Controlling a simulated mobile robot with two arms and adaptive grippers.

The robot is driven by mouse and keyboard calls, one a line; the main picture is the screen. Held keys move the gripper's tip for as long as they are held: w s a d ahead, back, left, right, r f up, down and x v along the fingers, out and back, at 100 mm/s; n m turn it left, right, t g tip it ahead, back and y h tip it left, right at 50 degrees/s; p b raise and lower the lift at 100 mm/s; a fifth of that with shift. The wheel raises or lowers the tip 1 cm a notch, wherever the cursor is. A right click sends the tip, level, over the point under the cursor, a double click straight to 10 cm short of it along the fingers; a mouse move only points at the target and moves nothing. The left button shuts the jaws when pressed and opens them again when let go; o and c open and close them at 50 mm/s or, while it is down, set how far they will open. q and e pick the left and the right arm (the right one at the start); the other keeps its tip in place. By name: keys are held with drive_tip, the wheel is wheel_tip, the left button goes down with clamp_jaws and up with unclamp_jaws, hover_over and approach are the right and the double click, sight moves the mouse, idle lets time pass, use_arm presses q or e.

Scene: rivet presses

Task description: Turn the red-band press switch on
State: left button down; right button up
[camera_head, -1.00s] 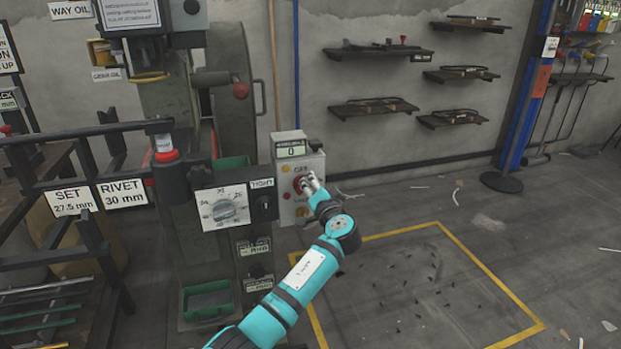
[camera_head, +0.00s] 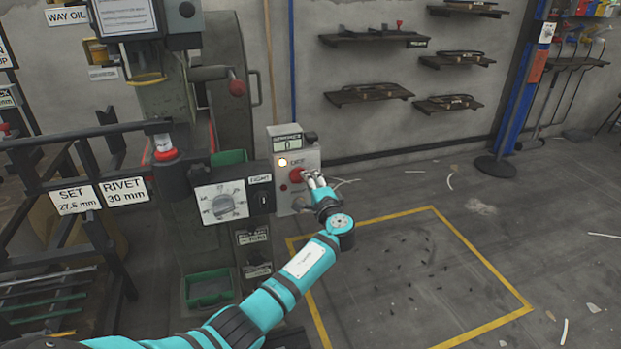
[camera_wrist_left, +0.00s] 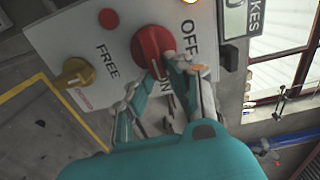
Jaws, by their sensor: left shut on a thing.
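The press (camera_head: 165,90) stands at the left of the head view, with a red ring (camera_head: 165,155) on its front. Its grey switch box (camera_head: 312,158) carries a display reading 0. The red rotary switch knob (camera_head: 296,175) is on the box front, and it shows large in the left wrist view (camera_wrist_left: 150,42) beside OFF, ON and FREE labels. My left gripper (camera_head: 314,181) is at the knob, its fingers (camera_wrist_left: 163,72) shut on the knob's lower edge. The fingers partly hide the ON label and the knob's pointing. A yellow lamp (camera_head: 283,162) on the box is lit.
A yellow-brown knob (camera_wrist_left: 74,78) and a small red button (camera_wrist_left: 109,18) share the panel. A dial panel (camera_head: 222,202) stands left of the box. Wall shelves (camera_head: 370,93) are behind. The yellow-outlined floor area (camera_head: 470,250) at right is mostly open.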

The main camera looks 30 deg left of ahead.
use_arm(q)
drive_tip(key=shift+f, duration=0.1)
use_arm(e)
drive_tip(key=shift+w+f, duration=0.1)
drive_tip(key=shift+f, duration=0.2)
use_arm(q)
drive_tip(key=c, duration=1.3)
unclamp_jaws()
drive_tip(key=v, duration=1.2)
